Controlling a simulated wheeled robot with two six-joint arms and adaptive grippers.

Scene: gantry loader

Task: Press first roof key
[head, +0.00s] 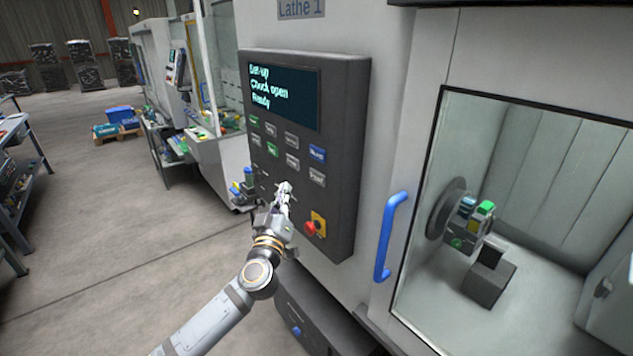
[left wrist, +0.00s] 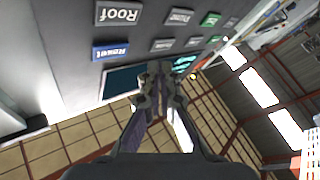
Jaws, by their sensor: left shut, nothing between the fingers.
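The Roof key (head: 317,179) is a grey key at the lower right of the key rows on the dark control panel (head: 345,130) of Lathe 1. In the left wrist view it is the large grey key labelled Roof (left wrist: 118,14) at the top. My left gripper (head: 284,187) is shut and empty, in front of the panel's lower part, left of and slightly below the Roof key in the head view. The fingers also show in the left wrist view (left wrist: 160,78), apart from the Roof key. Contact with the panel cannot be told. My right gripper is out of view.
The blue Reset key (head: 317,154) is just above the Roof key. A red emergency knob (head: 310,229) on yellow is below. The display (head: 285,95) reads Set-up, Chuck open, Ready. A blue door handle (head: 390,236) is at the right. Open floor lies left.

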